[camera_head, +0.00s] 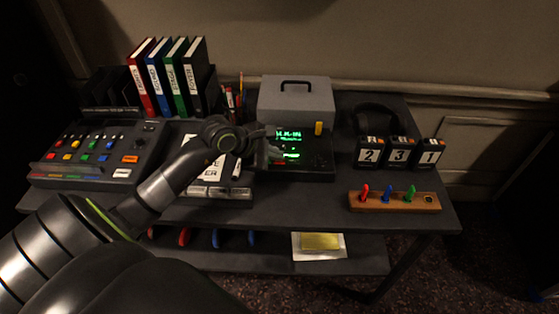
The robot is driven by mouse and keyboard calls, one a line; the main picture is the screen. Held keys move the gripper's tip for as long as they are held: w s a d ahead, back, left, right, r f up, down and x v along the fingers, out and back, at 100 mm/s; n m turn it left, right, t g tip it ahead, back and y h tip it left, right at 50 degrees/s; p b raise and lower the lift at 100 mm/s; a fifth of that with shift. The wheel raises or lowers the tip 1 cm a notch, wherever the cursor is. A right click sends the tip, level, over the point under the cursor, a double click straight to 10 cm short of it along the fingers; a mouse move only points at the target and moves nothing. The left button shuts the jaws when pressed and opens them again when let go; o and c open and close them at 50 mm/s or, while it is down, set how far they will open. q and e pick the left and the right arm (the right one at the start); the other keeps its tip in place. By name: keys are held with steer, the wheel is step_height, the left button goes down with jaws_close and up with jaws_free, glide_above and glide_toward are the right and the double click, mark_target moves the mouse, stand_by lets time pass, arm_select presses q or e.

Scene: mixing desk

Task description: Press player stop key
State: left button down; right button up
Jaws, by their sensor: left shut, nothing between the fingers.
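My left arm reaches in from the lower left over the desk. My left gripper (264,152) is shut and empty, at the left side of the dark device with the green display. What looks like the player (243,192) sits at the front middle of the desk, with a row of grey keys (207,191) along its front and white labels on top. My arm hides part of its left and upper side. I cannot read which key is stop. The gripper is above and behind these keys, apart from them. My right gripper is not in view.
A button console (140,160) stands at left, with binders (160,75) behind. The green-display device (318,165) is right of the player; a grey case (295,100) stands behind. Number blocks (400,153) and a wooden peg board (394,202) are at right.

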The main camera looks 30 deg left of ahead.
mark_target(276, 163)
arm_select(q)
steer(key=shift+f, duration=0.1)
stand_by(0.4)
steer(key=shift+r, duration=0.75)
steer(key=shift+p, duration=0.3)
steer(key=shift+r+p, duration=1.35)
steer(key=shift+r, duration=1.2)
steer(key=shift+d, duration=0.1)
